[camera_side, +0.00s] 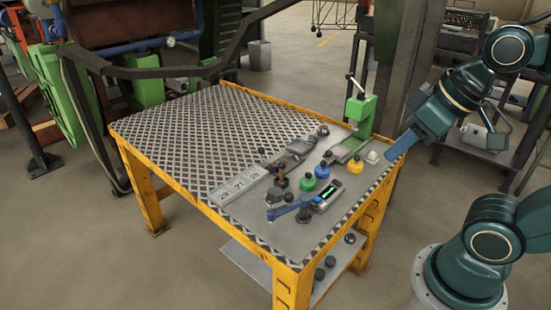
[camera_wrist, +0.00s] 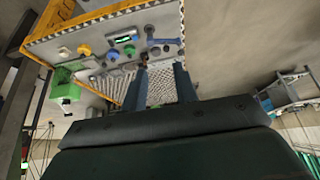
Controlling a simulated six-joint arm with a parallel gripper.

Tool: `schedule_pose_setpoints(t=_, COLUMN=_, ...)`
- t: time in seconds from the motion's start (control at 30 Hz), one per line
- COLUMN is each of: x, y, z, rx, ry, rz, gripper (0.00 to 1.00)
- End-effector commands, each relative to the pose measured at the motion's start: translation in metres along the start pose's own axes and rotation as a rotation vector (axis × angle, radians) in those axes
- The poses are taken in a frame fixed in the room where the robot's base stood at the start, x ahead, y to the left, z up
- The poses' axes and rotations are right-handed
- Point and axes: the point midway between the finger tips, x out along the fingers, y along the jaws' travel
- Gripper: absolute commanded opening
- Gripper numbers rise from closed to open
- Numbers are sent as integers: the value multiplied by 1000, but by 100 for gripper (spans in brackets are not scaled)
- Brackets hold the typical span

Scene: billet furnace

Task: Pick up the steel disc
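I cannot pick out the steel disc with certainty. A small round dark grey piece (camera_side: 275,194) stands near the table's front corner, beside a blue lever tool (camera_side: 290,208), but its kind is too small to tell. The lever tool also shows in the wrist view (camera_wrist: 165,42). My gripper (camera_side: 391,158) is at the right of the table, above its right edge and well apart from the small tools. In the wrist view my gripper (camera_wrist: 162,68) has its two blue-grey fingers spread with a gap between them, and I see nothing held there.
The yellow-framed table (camera_side: 215,130) has a clear patterned plate at left. A green press (camera_side: 361,112) stands at its back right. Dark round pieces (camera_side: 319,273) lie on the lower shelf.

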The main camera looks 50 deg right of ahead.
Motion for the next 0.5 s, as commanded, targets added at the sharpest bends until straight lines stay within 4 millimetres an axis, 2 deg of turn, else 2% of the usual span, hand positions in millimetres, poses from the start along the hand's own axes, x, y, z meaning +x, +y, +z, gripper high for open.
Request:
schedule_pose_setpoints(t=0.03, x=0, y=0, z=0, rx=0, ry=0, rz=0, gripper=39)
schedule_pose_setpoints(t=0.2, x=0, y=0, z=0, rx=0, ry=0, rz=0, gripper=70)
schedule_pose_setpoints(t=0.5, x=0, y=0, z=-1, rx=3, ry=-1, rz=0, gripper=70)
